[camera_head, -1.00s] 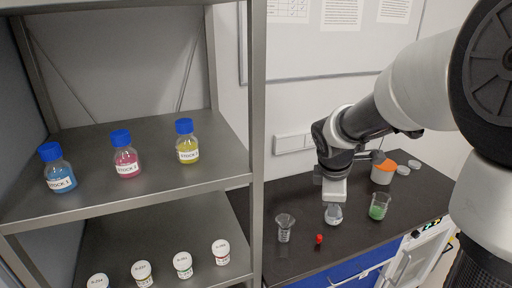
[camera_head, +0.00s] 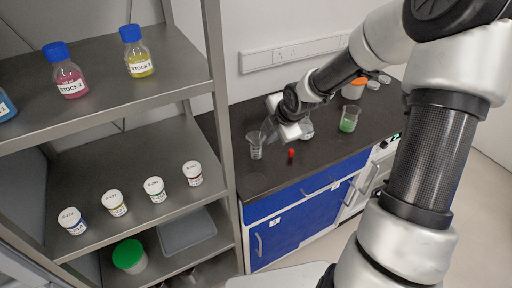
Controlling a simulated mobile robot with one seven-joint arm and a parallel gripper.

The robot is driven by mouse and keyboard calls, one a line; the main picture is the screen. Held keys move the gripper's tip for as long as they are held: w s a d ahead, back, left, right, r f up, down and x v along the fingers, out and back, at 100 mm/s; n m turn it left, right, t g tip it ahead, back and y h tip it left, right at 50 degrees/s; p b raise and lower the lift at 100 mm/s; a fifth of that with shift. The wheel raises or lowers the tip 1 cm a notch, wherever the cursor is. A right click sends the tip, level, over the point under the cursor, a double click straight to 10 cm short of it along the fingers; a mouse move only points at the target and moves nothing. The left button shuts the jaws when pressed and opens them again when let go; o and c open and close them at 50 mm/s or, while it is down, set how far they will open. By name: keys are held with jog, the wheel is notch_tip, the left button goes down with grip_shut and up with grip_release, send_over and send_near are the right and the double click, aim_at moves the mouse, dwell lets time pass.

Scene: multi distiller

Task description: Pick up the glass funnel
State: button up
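The clear glass funnel (camera_head: 268,127) shows faintly at the left end of my gripper, just above and right of a small clear glass vessel with markings (camera_head: 256,152) on the dark counter. My gripper (camera_head: 272,125) is low over the counter, tilted, with its end toward the funnel. The fingers are small and blend with the glass, so I cannot tell whether they are open or shut, or whether they touch the funnel.
A small red item (camera_head: 291,153) lies in front. A beaker of green liquid (camera_head: 349,120) and an orange-topped container (camera_head: 354,88) stand right. A metal shelf (camera_head: 110,75) with stock bottles and jars stands left.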

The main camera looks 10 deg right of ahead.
jog(key=b+x, duration=0.1)
jog(key=x, duration=0.6)
jog(key=shift+s+a, duration=0.15)
jog(key=shift+s, duration=0.1)
grip_shut()
